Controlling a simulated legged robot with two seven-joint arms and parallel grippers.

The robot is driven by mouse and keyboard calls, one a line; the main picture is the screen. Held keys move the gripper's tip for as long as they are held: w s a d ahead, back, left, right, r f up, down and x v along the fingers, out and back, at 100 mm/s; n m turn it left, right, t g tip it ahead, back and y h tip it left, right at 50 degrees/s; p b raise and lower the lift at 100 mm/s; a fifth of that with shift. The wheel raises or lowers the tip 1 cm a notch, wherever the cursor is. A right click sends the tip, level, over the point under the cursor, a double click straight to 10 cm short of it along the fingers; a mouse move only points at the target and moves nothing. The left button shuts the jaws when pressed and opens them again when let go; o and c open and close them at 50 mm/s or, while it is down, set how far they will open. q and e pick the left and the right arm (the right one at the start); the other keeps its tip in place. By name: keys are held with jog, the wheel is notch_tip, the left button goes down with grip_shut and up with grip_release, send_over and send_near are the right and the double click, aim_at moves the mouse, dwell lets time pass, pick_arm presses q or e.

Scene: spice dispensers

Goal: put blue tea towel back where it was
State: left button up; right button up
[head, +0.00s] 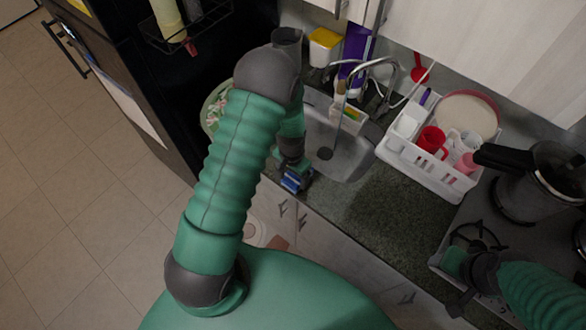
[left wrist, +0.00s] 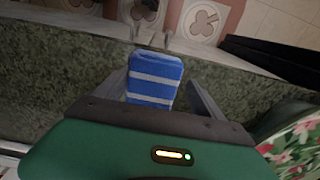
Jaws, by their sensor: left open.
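The blue tea towel with white stripes (left wrist: 155,78) lies at the front edge of the counter, between the two fingers of my left gripper (left wrist: 165,88). The fingers are open, one on each side of it; I cannot tell whether they touch it. In the head view the towel (head: 297,180) is a small blue patch just under my left gripper (head: 292,172), in front of the sink, partly hidden by the gripper. My right gripper (head: 462,290) is low at the right, over the stove; its finger opening is not clear.
The sink (head: 345,150) with its tap is behind the towel. A white dish rack (head: 430,178) with cups stands right of the sink. A pot (head: 535,185) is on the stove. A floral plate (head: 213,108) is left of my arm.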

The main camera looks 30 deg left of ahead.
aim_at(292, 176)
pick_arm(q)
jog(key=r, duration=0.1)
jog(key=r+b, duration=0.1)
jog(key=r, duration=0.1)
jog(key=r+b, duration=0.1)
jog(key=r, duration=0.1)
jog(key=shift+w+a+r, duration=0.15)
jog(key=shift+a+r, duration=0.1)
jog(key=shift+a, duration=0.1)
jog(key=s+d+r+t, duration=0.1)
jog(key=s+d+r, duration=0.3)
jog(key=r, duration=0.2)
jog(key=s+d+r+n+t, duration=0.1)
jog(key=s+d+r, duration=0.3)
jog(key=r, duration=0.2)
jog(key=shift+s+r, duration=0.3)
jog(key=shift+s, duration=0.1)
pick_arm(e)
jog(key=shift+w+a+f, duration=0.1)
jog(key=shift+a+f, duration=0.1)
jog(key=shift+f, duration=0.7)
pick_arm(q)
jog(key=shift+w+f, duration=0.1)
jog(key=shift+w, duration=0.1)
pick_arm(e)
jog(key=shift+w, duration=0.2)
